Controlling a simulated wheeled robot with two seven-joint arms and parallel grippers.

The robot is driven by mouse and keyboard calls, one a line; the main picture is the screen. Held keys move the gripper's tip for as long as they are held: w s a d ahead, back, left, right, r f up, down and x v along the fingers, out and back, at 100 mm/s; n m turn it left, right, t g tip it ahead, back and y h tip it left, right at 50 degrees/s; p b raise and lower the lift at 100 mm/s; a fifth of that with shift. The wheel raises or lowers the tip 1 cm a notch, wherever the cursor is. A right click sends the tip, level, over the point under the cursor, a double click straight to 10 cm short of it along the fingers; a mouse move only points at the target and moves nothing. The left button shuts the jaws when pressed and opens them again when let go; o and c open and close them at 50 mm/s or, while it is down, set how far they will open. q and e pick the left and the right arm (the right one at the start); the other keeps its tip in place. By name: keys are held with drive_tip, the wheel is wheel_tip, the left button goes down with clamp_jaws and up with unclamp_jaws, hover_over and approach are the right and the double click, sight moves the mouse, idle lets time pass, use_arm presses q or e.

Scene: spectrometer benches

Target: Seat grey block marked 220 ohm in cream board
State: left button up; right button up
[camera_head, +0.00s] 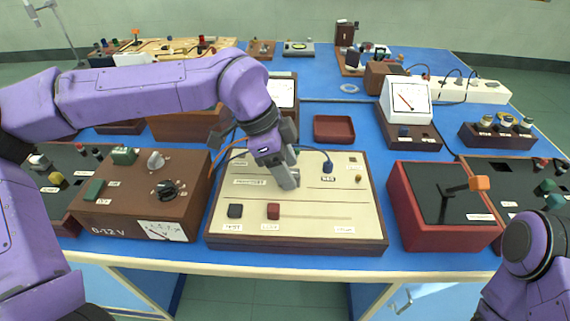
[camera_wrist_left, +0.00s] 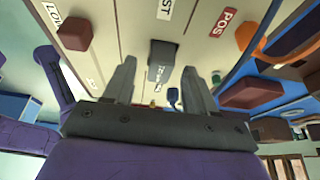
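The cream board (camera_head: 305,228) lies in a brown frame at the bench's front middle. My left gripper (camera_head: 288,180) points down over its centre. In the left wrist view, the two fingers stand apart with a grey block (camera_wrist_left: 160,62) between their tips. Gaps show on both sides of the block, so the fingers do not touch it. Its marking is too small to read. The block stands at the board's face; whether it is fully seated I cannot tell. In the head view the gripper hides most of it. My right gripper is out of view.
A red block (camera_head: 273,211) and a dark block (camera_head: 235,211) sit at the board's front left. A blue plug (camera_head: 328,166) with a cable is at its back. A brown meter box (camera_head: 140,190) stands left, a red-sided box (camera_head: 440,205) right, and an empty red tray (camera_head: 334,129) behind.

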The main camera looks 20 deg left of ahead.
use_arm(q)
drive_tip(key=v, duration=1)
drive_tip(key=shift+a+r+p, duration=0.15)
drive_tip(key=shift+r+p, duration=0.05)
drive_tip(key=shift+p, duration=0.15)
drive_tip(key=shift+s+a, duration=0.1)
